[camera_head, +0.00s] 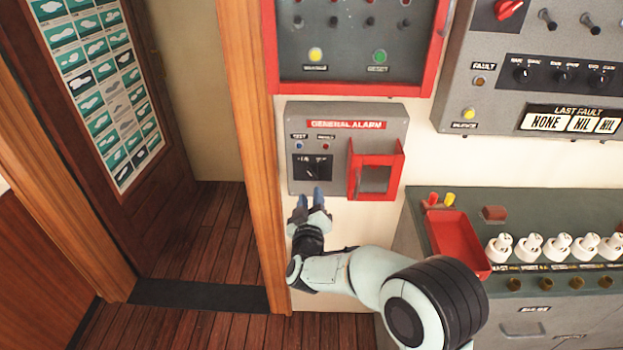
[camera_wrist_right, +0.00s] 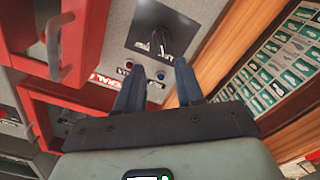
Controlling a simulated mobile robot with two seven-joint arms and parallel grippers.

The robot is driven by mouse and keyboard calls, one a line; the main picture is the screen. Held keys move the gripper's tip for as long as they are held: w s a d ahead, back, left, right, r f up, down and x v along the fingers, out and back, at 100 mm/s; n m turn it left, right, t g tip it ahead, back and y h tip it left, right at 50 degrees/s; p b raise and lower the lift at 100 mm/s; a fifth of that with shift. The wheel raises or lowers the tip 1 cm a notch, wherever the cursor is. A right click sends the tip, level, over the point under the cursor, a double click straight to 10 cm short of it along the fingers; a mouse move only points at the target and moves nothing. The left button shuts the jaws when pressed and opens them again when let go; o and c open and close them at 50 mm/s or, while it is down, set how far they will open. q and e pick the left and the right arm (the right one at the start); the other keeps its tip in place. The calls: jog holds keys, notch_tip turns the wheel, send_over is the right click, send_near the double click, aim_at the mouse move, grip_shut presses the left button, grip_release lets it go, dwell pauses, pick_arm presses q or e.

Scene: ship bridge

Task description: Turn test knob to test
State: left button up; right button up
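The test knob (camera_head: 313,170) is a small black knob on a black plate, low on the left of the grey general alarm panel (camera_head: 296,180). In the right wrist view the knob (camera_wrist_right: 167,42) stands out from its plate, with white lettering beside it that I cannot read. My right gripper (camera_head: 311,194) is just below the panel, pointing up at the knob. In the wrist view its two blue fingers (camera_wrist_right: 159,66) are apart with nothing between them, and the knob lies beyond their tips. My left gripper is not in view.
A red-framed box (camera_head: 399,172) sticks out right of the knob. A red-framed panel (camera_head: 430,83) is above. A wooden door post (camera_head: 250,150) stands close on the left. A green-topped cabinet (camera_head: 440,196) with a red tray (camera_head: 462,245) is at right.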

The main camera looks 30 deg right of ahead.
aim_at(311, 176)
jog(key=p+x, duration=0.1)
jog(key=x, duration=0.7)
jog(key=shift+w, duration=0.25)
jog(key=c, duration=0.7)
